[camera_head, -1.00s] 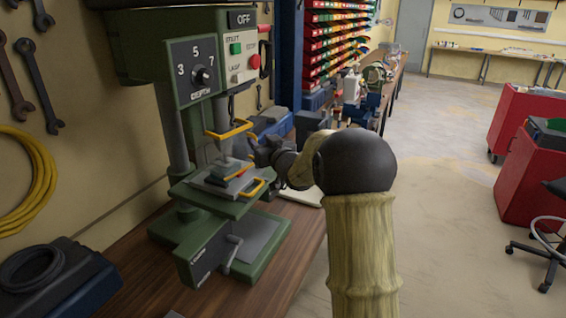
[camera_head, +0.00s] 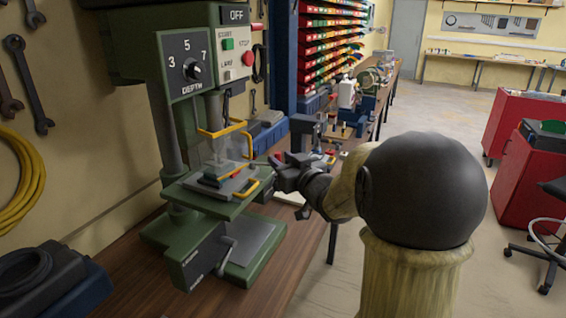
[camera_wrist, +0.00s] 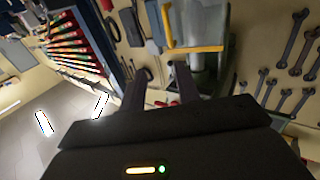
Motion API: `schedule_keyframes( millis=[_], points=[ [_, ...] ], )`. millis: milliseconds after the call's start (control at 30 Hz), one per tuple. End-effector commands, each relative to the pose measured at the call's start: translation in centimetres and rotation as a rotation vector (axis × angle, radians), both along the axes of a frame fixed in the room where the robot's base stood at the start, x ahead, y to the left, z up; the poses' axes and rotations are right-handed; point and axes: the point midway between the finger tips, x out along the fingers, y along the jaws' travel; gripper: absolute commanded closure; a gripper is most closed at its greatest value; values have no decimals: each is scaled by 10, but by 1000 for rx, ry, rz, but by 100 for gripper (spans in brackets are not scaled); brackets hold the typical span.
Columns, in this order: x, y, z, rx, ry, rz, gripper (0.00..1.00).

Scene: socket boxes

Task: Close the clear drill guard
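The green drill press (camera_head: 182,66) stands on the bench at left. Its clear guard (camera_head: 232,146) is hard to see around the chuck area; a yellow handle (camera_head: 226,130) marks it, above the grey vise plate (camera_head: 222,182). Whether the guard is fully up or partly down I cannot tell. A second yellow handle (camera_head: 250,188) is at the plate's right edge. My gripper (camera_head: 274,165) is just right of the press, apart from the guard handle. In the wrist view my gripper (camera_wrist: 160,84) has its two fingers apart with nothing between them; a yellow handle (camera_wrist: 194,49) shows beyond them.
The wooden bench (camera_head: 287,268) runs back along the wall, with tools and a rack of coloured bins (camera_head: 335,50) behind the press. Blue-black equipment (camera_head: 45,280) sits at front left. Red cabinets (camera_head: 524,150) stand at right; the floor between is open.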

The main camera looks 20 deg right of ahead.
Motion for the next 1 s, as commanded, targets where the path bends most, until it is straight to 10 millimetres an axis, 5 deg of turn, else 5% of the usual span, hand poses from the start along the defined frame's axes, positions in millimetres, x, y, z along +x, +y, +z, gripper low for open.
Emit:
schedule_keyframes(
  millis=[100, 267, 667, 1000],
  points=[
    [0, 0, 0, 0, 0, 0, 68],
    [2, 3, 1, 4, 2, 5, 99],
    [6, 38, -11, 46, -17, -2, 100],
    [-18, 52, -14, 34, -5, -134, 100]
  ],
)
